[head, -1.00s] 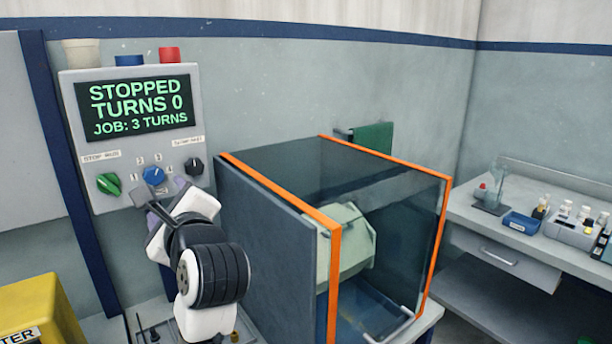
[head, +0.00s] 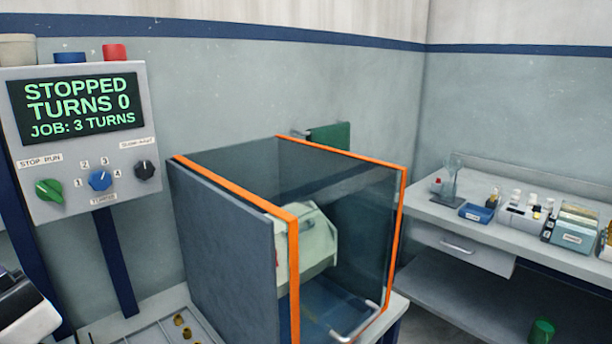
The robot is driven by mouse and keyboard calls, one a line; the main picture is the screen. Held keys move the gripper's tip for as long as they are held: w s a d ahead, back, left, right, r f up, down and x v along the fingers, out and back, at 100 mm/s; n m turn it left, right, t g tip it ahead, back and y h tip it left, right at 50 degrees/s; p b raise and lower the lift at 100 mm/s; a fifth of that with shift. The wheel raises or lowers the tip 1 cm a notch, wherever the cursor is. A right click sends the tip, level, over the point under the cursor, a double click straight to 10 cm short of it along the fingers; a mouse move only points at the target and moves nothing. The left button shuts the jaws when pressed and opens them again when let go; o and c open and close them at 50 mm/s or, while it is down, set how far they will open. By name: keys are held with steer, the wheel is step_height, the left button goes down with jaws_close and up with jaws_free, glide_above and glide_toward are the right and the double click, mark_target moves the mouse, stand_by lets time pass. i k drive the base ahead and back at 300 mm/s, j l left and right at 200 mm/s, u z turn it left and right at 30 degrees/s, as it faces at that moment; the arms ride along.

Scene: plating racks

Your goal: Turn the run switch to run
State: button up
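The control panel (head: 75,190) stands at the left in the head view. Its green knob (head: 49,190), under the label STOP RUN, is the run switch; its pointer tilts to the upper left. The blue turns knob (head: 100,180), with numbers around it, and a black knob (head: 144,169) sit to its right. The screen (head: 76,106) reads STOPPED, TURNS 0, JOB: 3 TURNS. Only part of my arm shows at the lower left edge, below the panel. My gripper is out of view.
A clear-walled tank with orange edges (head: 293,285) stands right of the panel, holding a pale green barrel (head: 312,240). A tray (head: 150,328) with small brass parts lies below the panel. A side bench (head: 480,222) at the right carries bottles and boxes.

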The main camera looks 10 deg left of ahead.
mark_target(47, 190)
steer(key=u, duration=0.4)
steer(key=j+u, duration=0.15)
steer(key=u, duration=0.6)
